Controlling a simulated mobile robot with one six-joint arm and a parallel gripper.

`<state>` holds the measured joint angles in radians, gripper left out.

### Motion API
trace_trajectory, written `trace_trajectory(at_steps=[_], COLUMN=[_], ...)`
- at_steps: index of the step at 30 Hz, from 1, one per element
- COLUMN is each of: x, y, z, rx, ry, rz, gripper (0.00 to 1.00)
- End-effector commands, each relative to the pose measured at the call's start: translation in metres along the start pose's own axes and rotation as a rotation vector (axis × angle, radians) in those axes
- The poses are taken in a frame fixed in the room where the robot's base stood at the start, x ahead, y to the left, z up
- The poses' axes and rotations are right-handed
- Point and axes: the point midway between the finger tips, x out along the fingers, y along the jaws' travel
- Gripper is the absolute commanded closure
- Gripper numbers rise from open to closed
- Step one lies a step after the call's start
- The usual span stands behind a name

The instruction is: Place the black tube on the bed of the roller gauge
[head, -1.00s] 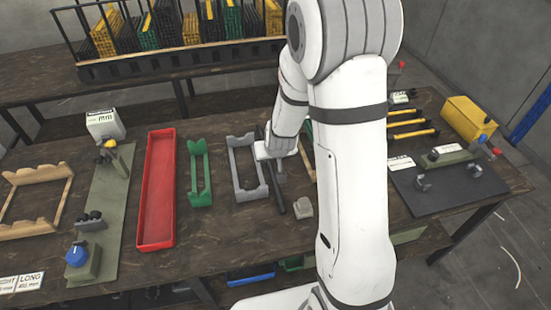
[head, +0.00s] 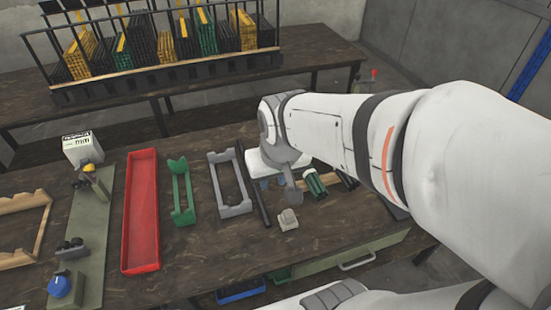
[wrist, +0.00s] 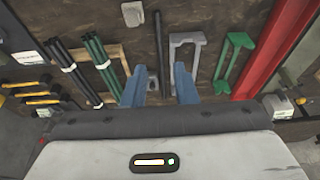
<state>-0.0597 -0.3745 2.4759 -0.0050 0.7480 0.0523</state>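The black tube (head: 255,187) lies on the bench beside the grey cradle, and in the wrist view (wrist: 158,35) it runs into the gap between my fingers. My gripper (head: 279,185) appears just right of the tube in the head view. In the wrist view (wrist: 160,88) its two blue fingers are apart and not touching the tube, which looks further down. What I take as the roller gauge is the olive bed (head: 90,190) at left, with dark rollers (head: 70,245), a blue knob (head: 60,287) and a white mm display box (head: 82,147). No tube lies on its bed.
A red tray (head: 141,215), green cradle (head: 182,190) and grey cradle (head: 231,185) stand between the tube and the bed. A small grey block (head: 288,219) is near the tube. Bundles of black (wrist: 75,70) and green tubes (wrist: 101,60) lie close by.

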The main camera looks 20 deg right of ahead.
Motion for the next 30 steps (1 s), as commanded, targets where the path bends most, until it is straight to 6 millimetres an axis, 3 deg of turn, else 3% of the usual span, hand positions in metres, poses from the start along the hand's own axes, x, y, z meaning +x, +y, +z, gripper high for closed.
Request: trace_trajectory(at_steps=[4,6,11,13,20,26,30], x=[-0.022,-0.027,-0.023,-0.015,0.029,0.088,0.139], y=[0.001,0.017,0.018,0.002,0.002,0.003,0.004], z=[0.028,0.034,0.024,0.008,-0.062,-0.117,-0.148], rx=[0.004,0.008,0.01,0.008,0.007,0.009,0.01], ry=[-0.029,-0.04,-0.063,-0.078,-0.138,-0.19,-0.228], rz=[0.009,0.013,0.015,0.015,0.014,0.014,0.013], gripper=[0.74,0.72,0.72,0.72,0.72,0.72,0.72])
